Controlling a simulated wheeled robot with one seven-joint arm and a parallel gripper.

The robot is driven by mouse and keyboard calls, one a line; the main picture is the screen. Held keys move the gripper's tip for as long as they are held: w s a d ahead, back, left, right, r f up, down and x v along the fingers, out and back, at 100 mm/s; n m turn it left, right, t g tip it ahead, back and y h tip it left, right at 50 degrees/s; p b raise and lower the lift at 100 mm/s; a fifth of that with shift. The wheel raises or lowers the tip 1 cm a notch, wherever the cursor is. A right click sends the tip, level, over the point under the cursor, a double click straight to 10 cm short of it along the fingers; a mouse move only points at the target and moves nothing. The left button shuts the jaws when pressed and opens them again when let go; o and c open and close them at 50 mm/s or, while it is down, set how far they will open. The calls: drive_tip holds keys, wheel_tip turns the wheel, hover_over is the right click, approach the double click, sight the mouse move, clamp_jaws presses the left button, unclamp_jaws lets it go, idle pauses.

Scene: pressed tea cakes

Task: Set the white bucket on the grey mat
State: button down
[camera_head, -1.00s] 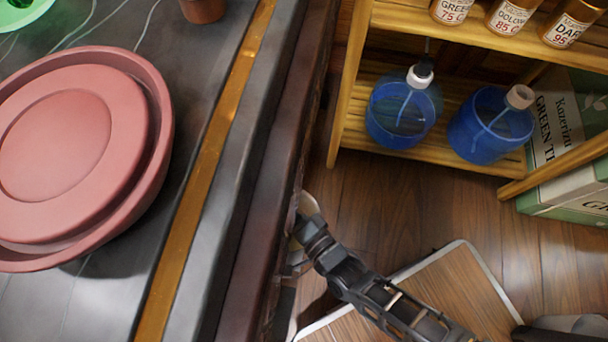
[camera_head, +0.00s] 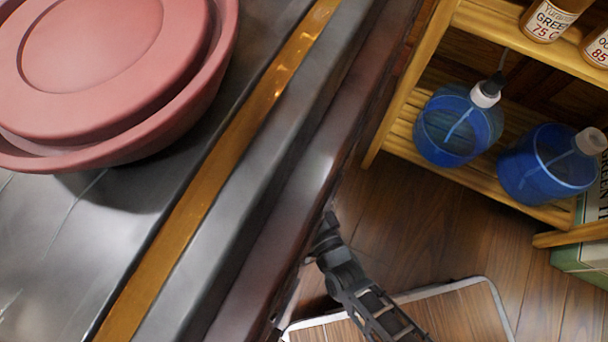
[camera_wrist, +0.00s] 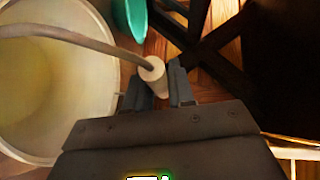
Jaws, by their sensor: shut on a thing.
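The white bucket (camera_wrist: 75,105) fills the left side of the wrist view, seen from above into its pale, empty-looking inside. Its handle (camera_wrist: 80,38) arcs over to a light cylindrical grip (camera_wrist: 153,72). My gripper (camera_wrist: 157,88) is shut on that grip, with a finger on each side, and the bucket hangs beside it. In the head view my arm reaches in beside the counter's edge, and that edge hides my fingers and the bucket. I cannot make out the grey mat in either view.
A dark counter (camera_head: 60,270) with a gold strip carries a pink round tray (camera_head: 215,75). A wooden shelf (camera_head: 415,80) holds blue bottles (camera_head: 455,130) at right. A white-edged board (camera_head: 455,310) lies low, near my arm. A green object (camera_wrist: 130,15) is beyond the bucket.

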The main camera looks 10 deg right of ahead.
drive_tip(key=shift+w, duration=0.1)
drive_tip(key=c, duration=1)
unclamp_jaws()
drive_tip(key=shift+f, duration=0.15)
drive_tip(key=shift+o, duration=0.2)
drive_tip(key=shift+r, duration=0.2)
drive_tip(key=p+v, duration=0.3)
drive_tip(key=v, duration=0.9)
